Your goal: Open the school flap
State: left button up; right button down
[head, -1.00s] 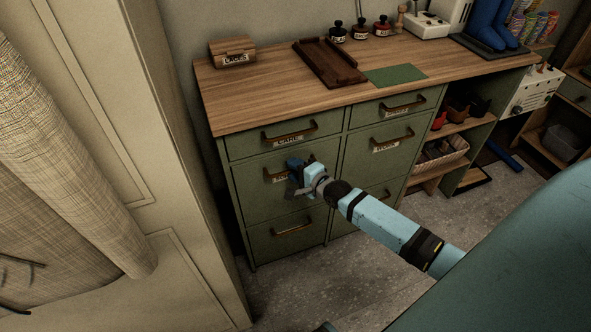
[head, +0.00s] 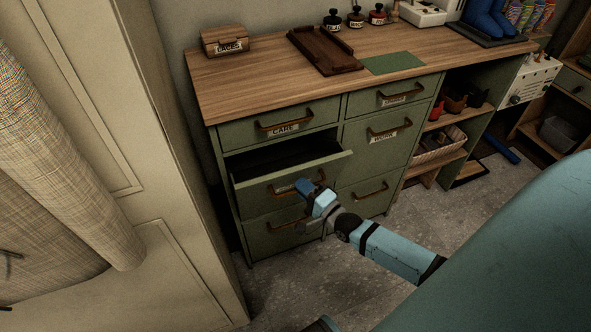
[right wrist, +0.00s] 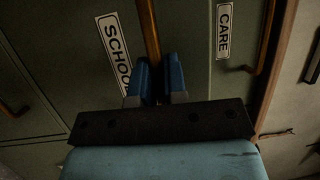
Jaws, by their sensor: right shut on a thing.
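The school flap (head: 258,201) is the middle front in the left column of the green cabinet. It is tilted out at the top, with a dark opening behind it. My right gripper (head: 308,188) is shut on the flap's brass handle (head: 283,189). In the right wrist view, the blue fingertips (right wrist: 161,75) close around the handle bar (right wrist: 151,32), beside the white SCHOOL label (right wrist: 114,50). In the head view the gripper covers most of that label. My left gripper is not in view.
The CARE drawer (head: 250,129) above and the drawer below are shut, as is the WORK front (head: 373,156). A wooden top (head: 260,90) carries a small box (head: 228,41) and a dark tray (head: 325,52). Grey floor (head: 290,290) lies clear in front; a beige panel stands left.

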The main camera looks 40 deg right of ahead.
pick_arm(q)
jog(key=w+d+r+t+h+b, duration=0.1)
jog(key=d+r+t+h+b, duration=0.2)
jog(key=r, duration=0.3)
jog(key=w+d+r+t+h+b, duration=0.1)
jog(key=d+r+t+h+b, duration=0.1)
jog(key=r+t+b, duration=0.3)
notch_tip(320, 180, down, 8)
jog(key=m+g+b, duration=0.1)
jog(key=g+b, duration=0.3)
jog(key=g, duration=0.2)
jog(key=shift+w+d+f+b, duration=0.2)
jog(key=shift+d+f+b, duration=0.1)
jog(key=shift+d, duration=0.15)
pick_arm(e)
jog(key=s+a+f+n+t+y, duration=0.3)
jog(key=s+f+n+t, duration=0.1)
jog(key=s+f, duration=0.8)
jog(key=shift+s+f+t+y, duration=0.3)
jog(key=shift+s+f+t, duration=0.1)
jog(key=shift+f+t, duration=0.4)
jog(key=shift+f, duration=0.1)
jog(key=c, duration=1.2)
grip_release()
jog(key=shift+f, duration=0.1)
